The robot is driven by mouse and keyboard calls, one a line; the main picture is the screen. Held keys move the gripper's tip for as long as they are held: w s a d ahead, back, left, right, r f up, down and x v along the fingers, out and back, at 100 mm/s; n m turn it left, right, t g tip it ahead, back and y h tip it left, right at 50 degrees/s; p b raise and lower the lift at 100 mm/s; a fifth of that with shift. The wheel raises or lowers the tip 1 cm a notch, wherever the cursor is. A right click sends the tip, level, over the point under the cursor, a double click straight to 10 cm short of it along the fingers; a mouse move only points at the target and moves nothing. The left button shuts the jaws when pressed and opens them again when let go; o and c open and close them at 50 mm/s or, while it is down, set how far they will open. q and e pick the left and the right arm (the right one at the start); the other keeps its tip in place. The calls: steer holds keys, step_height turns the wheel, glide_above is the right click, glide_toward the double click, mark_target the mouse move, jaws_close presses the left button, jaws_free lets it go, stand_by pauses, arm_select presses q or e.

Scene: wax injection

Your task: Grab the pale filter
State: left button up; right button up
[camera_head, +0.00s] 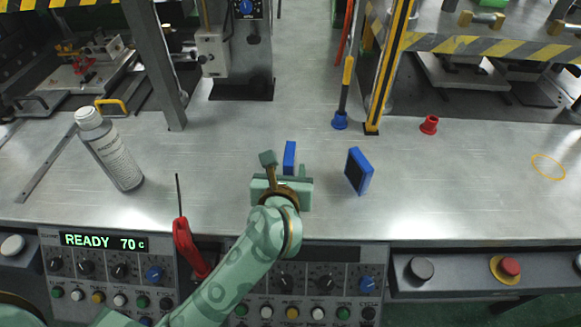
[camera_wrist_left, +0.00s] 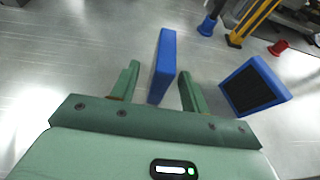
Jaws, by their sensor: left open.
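A blue-framed filter (camera_head: 290,153) stands on edge on the metal bench, nearly edge-on to me. Its face colour cannot be told. It also shows in the left wrist view (camera_wrist_left: 163,62). A second blue-framed filter (camera_head: 358,171) with a dark face stands to its right; it shows in the wrist view too (camera_wrist_left: 254,88). My left gripper (camera_head: 285,168) is open at the first filter. In the wrist view its fingers (camera_wrist_left: 159,80) lie on either side of that filter, with gaps showing. The left finger partly rises beside it in the head view.
A white spray can (camera_head: 112,152) stands at the left, with a red-handled tool (camera_head: 186,245) at the front edge. A blue-based tool (camera_head: 341,118), a striped post (camera_head: 388,70) and a red cup (camera_head: 429,125) are behind right. The right bench is mostly clear.

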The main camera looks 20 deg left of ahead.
arm_select(q)
steer(key=b+x, duration=0.1)
steer(key=x, duration=0.1)
steer(key=b+x, duration=0.1)
steer(key=x, duration=0.1)
steer(key=shift+w+d+f, duration=0.1)
steer(key=shift+w+f, duration=0.05)
steer(key=shift+f, duration=0.2)
steer(key=shift+w, duration=0.2)
steer(key=shift+s+r, duration=0.1)
steer(key=shift+r, duration=0.1)
arm_select(e)
steer(key=shift+s+a+f, duration=0.2)
steer(key=shift+s+f, duration=0.1)
steer(key=shift+f, duration=0.3)
steer(key=shift+s+a+f, duration=0.2)
steer(key=shift+s+f, duration=0.1)
steer(key=shift+f, duration=0.3)
arm_select(q)
steer(key=c, duration=0.8)
jaws_close()
arm_select(e)
steer(key=shift+d, duration=0.35)
